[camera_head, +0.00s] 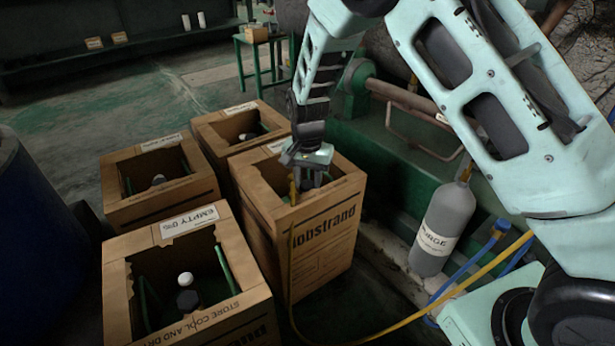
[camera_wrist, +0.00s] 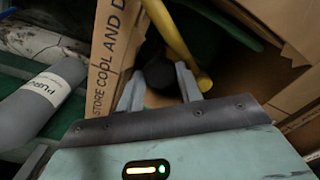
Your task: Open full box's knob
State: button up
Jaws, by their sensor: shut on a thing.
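A brown cardboard box (camera_head: 328,238) with large print on its side stands at the centre of the head view; its top label is mostly hidden by my arm. My gripper (camera_head: 306,178) points down into its open top. In the wrist view, my gripper (camera_wrist: 160,88) has its two fingers on either side of a dark rounded knob (camera_wrist: 158,72), shut on it. A yellow hose (camera_wrist: 180,42) runs right beside the knob. In the head view the knob is hidden by my gripper.
The front box (camera_head: 190,222) is labelled EMPTY and shows a white-topped valve (camera_head: 185,279). More open boxes (camera_head: 120,205) stand behind. A grey PURGE cylinder (camera_head: 440,230) stands right. The yellow hose (camera_head: 400,324) loops across the floor and up to the central box.

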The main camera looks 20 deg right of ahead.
jog(key=n+p, duration=0.2)
jog(key=p, duration=0.1)
jog(key=shift+d+r, duration=0.1)
jog(key=shift+r, duration=0.2)
jog(key=n+p, duration=0.4)
jog(key=p, duration=0.1)
jog(key=shift+n, duration=0.4)
jog(key=n+p, duration=0.3)
jog(key=shift+f+n, duration=0.1)
jog(key=shift+n, duration=0.3)
jog(key=n+p, duration=0.2)
jog(key=n, duration=0.1)
jog(key=shift+n+p, duration=0.3)
jog(key=n+p, duration=0.2)
jog(key=n, duration=0.1)
jog(key=shift+n, duration=0.3)
jog(key=n+p, duration=0.1)
jog(key=n, duration=0.2)
jog(key=shift+f+n+p, duration=0.1)
jog(key=shift+n+p, duration=0.2)
jog(key=n+p, duration=0.2)
jog(key=n, duration=0.4)
jog(key=shift+w, duration=0.1)
jog(key=shift+f+n, duration=0.1)
jog(key=shift+n, duration=0.2)
